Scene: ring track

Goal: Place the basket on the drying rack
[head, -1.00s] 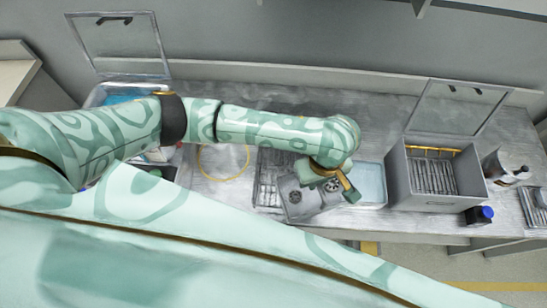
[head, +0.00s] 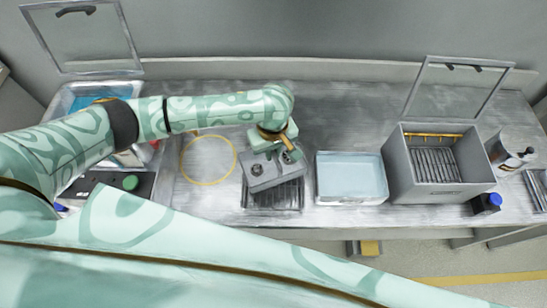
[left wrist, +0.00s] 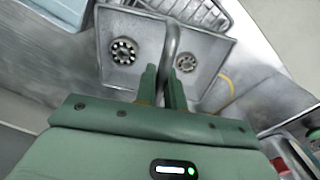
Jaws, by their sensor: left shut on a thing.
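The basket (head: 264,174) is a small grey metal box with two round gear-like parts inside and a bent handle (left wrist: 172,42). My left gripper (head: 277,140) is shut on that handle; its fingers (left wrist: 163,82) also show in the left wrist view. The drying rack (head: 285,195) is a dark wire grid on the bench. In the head view the basket covers its back part. In the left wrist view, the rack (left wrist: 207,12) shows beyond the basket's edge. I cannot tell whether they touch. My right gripper is out of view.
A pale-blue tray (head: 350,182) is just right of the rack. A yellow ring (head: 207,183) marks the bench at left, near a dark device with a green disc (head: 130,182).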

